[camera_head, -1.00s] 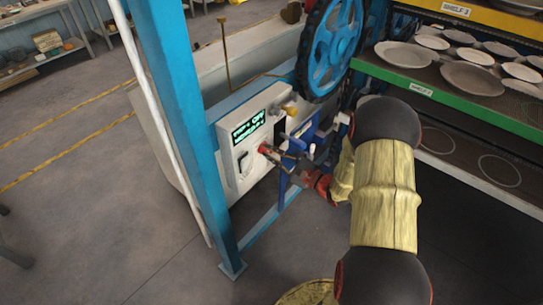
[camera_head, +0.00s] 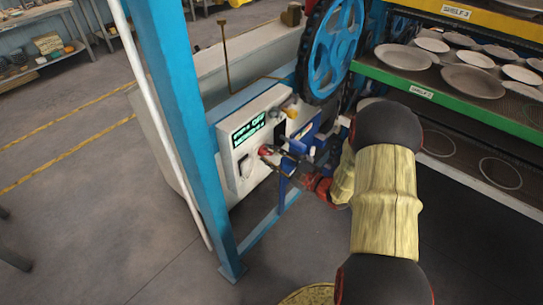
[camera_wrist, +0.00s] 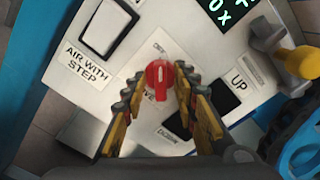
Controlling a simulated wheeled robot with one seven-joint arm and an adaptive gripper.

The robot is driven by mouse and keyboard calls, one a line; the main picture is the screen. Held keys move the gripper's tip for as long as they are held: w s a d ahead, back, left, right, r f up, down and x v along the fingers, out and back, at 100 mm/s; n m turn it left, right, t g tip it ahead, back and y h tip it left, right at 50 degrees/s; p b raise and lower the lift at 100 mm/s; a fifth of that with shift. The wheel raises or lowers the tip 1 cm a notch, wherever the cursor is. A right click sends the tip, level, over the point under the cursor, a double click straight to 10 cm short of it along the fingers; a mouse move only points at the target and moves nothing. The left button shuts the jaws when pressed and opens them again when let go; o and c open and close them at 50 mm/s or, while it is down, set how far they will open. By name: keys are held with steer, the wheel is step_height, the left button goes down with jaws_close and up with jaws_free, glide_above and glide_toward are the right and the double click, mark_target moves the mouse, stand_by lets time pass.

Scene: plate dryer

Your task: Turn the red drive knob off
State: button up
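The red drive knob (camera_wrist: 160,80) is on the pale control panel (camera_wrist: 72,88), and its grip bar runs roughly up and down in the wrist view. It also shows as a small red spot in the head view (camera_head: 265,150). My gripper (camera_wrist: 158,82) has one finger on each side of the knob. Narrow gaps seem to show between fingers and knob, wider on the left, so it looks open around the knob. Contact cannot be judged surely. Small lettering around the knob is partly hidden by the fingers.
A green-text display (camera_head: 248,130), a white rocker switch (camera_wrist: 104,28), a dark "UP" button (camera_wrist: 222,96) and a yellow knob (camera_wrist: 302,62) surround it. A blue post (camera_head: 185,120) stands left, a blue wheel (camera_head: 335,45) above, and plate shelves (camera_head: 470,115) right.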

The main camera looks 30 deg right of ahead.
steer(key=v, duration=1.2)
stand_by(0.6)
